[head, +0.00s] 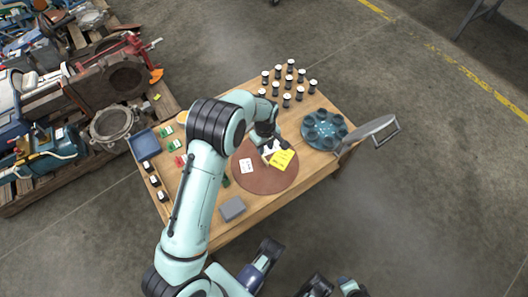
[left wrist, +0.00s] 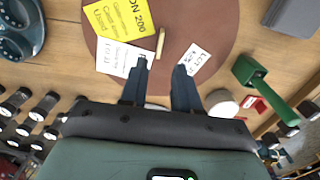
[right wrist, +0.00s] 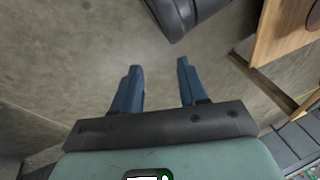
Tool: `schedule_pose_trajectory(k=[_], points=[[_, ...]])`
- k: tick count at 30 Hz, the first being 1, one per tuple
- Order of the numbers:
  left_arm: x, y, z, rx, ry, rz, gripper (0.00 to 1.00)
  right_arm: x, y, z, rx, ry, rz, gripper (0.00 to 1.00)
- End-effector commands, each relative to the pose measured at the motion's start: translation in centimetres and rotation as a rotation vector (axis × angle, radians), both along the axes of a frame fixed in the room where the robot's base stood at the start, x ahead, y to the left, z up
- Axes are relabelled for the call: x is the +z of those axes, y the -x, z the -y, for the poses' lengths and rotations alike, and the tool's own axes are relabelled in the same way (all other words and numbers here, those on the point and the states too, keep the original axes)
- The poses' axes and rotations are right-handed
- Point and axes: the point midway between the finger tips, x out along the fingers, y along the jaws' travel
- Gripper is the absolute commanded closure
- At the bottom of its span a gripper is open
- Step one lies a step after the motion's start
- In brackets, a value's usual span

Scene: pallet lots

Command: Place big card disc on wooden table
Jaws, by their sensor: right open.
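The big card disc (head: 268,182) is a flat brown round sheet lying on the wooden table (head: 262,207). In the left wrist view the disc (left wrist: 218,22) fills the upper middle, with the wooden tabletop (left wrist: 75,62) around it. A yellow card (head: 283,160) and white cards, one of them a white label (head: 246,166), lie on the disc. My right gripper (right wrist: 160,66) is open and empty over the floor beside the table.
A blue round tray with cups (head: 325,130) stands at the table's right. Several black-and-white jars (head: 287,99) stand at the back. A grey block (head: 232,208), a green-handled tool (left wrist: 265,85) and a blue bin (head: 144,144) are near the disc or left edge. Pallets of machine parts (head: 110,75) stand left.

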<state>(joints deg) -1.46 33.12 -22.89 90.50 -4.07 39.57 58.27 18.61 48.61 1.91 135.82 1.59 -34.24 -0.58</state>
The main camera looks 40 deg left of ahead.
Motion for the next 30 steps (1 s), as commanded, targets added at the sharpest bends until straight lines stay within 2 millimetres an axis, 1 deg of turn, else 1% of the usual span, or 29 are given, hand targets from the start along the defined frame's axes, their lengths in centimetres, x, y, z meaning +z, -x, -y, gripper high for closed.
schedule_pose_trajectory(k=[1,2,3,6,9,30], points=[[1.3,0.0,0.0,-0.001,0.000,0.002,0.69,0.7,-0.3,-0.1,0.002,-0.001,0.011,0.57],[1.8,0.0,0.1,-0.001,0.001,0.002,0.69,0.9,-0.4,-0.2,0.003,-0.001,0.016,0.57],[2.3,-0.1,0.1,-0.001,0.001,0.003,0.69,1.0,0.0,-0.3,0.006,-0.006,0.004,0.57],[3.3,0.0,0.0,-0.001,0.000,0.000,0.69,1.2,0.7,-0.6,0.013,-0.013,-0.015,0.57],[3.8,0.0,0.0,-0.001,0.000,-0.001,0.69,1.2,1.0,-0.8,0.015,-0.017,-0.022,0.57],[3.9,0.0,0.0,-0.001,0.001,-0.001,0.69,1.2,1.1,-0.8,0.015,-0.017,-0.025,0.57]])
